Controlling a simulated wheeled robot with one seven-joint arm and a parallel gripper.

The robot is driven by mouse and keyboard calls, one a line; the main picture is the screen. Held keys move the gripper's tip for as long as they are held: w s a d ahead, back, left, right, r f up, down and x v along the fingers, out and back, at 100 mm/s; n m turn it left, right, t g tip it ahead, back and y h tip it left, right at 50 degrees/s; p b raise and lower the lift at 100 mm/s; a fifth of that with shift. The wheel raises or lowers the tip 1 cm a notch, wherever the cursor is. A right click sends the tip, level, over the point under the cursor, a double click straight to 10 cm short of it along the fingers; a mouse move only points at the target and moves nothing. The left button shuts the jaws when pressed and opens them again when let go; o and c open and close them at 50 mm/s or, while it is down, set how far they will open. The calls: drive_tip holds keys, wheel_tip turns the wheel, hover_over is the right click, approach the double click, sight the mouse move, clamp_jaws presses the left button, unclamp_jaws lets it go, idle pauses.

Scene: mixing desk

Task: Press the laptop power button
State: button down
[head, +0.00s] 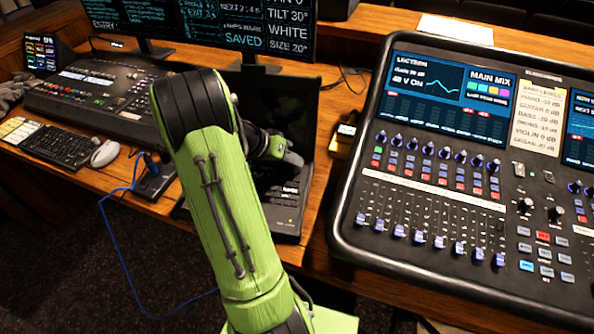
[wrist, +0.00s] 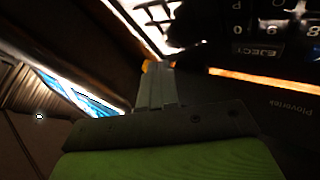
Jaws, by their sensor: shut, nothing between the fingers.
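The dark laptop (head: 288,222) stands open on the wooden desk in the middle of the head view, its screen (head: 305,112) dark. My arm hides its left part. My gripper (head: 294,161) is over the laptop's keyboard near the hinge side. In the wrist view my gripper (wrist: 155,68) is shut with nothing between its fingers. Keys (wrist: 268,32), one marked EJECT, show at the upper right there, and a dark surface with upside-down lettering (wrist: 290,104) lies below them. I cannot make out the power button, nor whether the fingertips touch the laptop.
A large mixing console (head: 440,180) stands close on the right. A lighting desk (head: 110,95), a keyboard (head: 45,143), a white mouse (head: 105,153) and a small dark box with a blue cable (head: 154,180) are on the left. Monitors (head: 200,18) stand behind the laptop.

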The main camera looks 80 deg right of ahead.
drive_tip(key=shift+f, duration=0.1)
idle(0.5)
drive_tip(key=shift+f+b, duration=0.35)
drive_tip(key=shift+b, duration=0.05)
drive_tip(key=shift+f+b, duration=0.3)
idle(0.4)
drive_tip(key=shift+r+p, duration=0.55)
drive_tip(key=shift+r, duration=0.25)
wheel_tip(320, 180, up, 5)
drive_tip(key=p, duration=0.4)
idle(0.8)
